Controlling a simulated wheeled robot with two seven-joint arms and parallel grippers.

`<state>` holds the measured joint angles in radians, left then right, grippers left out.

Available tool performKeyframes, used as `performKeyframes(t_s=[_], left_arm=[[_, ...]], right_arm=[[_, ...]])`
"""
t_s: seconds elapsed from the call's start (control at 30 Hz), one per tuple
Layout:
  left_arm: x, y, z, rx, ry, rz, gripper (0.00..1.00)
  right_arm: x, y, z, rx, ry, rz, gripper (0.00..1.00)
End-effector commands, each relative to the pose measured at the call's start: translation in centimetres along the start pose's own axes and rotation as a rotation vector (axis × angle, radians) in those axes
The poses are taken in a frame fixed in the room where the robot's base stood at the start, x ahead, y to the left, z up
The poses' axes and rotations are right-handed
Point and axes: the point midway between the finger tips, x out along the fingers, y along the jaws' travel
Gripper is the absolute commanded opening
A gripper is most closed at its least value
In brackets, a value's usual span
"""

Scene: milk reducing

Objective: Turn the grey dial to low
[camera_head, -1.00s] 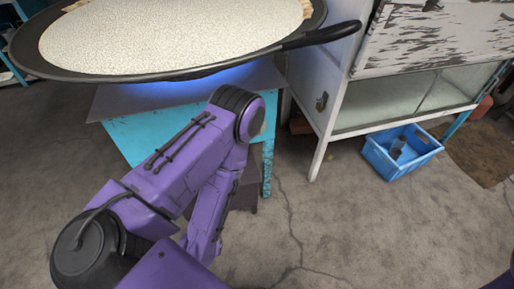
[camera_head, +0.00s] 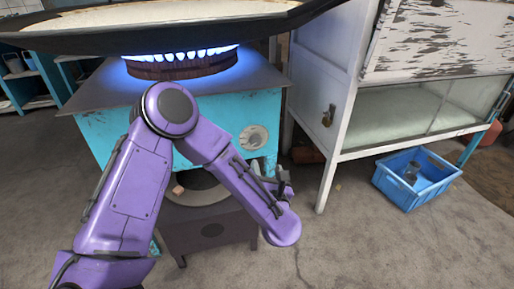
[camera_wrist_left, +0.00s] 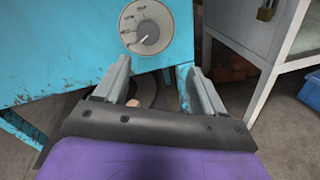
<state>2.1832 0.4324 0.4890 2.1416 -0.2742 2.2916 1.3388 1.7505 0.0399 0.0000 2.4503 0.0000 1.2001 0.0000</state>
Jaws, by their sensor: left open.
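The grey dial (camera_head: 253,138) is on the front of the turquoise stove (camera_head: 110,135), at its right side. In the left wrist view the dial (camera_wrist_left: 150,36) sits on a pale round plate with small dark markings, too small to read surely. My left gripper (camera_head: 284,184) is below and right of the dial in the head view. In the left wrist view its two fingers (camera_wrist_left: 154,75) are apart, with nothing between them, and the dial lies beyond their tips, not touched. Blue flames (camera_head: 185,55) burn on the burner. My right gripper is out of view.
A wide dark pan (camera_head: 110,44) with pale liquid is above the burner. A white cabinet (camera_head: 335,100) stands right of the stove. The floor (camera_head: 350,250) in front is clear.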

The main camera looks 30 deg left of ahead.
Motion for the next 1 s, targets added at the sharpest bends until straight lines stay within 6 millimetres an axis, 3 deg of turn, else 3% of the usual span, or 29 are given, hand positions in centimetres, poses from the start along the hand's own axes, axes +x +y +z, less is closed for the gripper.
performKeyframes(t_s=[0.07, 0.17, 0.63, 1.0], left_arm=[[0.2, 0.8, 0.6, -0.163, -0.002, 0.056, 0.7], [0.8, 1.3, 0.7, -0.245, -0.003, 0.085, 0.7], [9.8, 2.0, 0.4, -0.241, -0.003, 0.084, 0.7], [10.8, 2.1, 0.6, -0.238, -0.003, 0.08, 0.7]], right_arm=[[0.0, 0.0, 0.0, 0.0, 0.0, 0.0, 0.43], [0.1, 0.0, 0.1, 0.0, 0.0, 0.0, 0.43], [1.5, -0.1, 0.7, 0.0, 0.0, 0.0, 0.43], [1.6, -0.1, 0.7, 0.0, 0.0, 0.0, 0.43]])
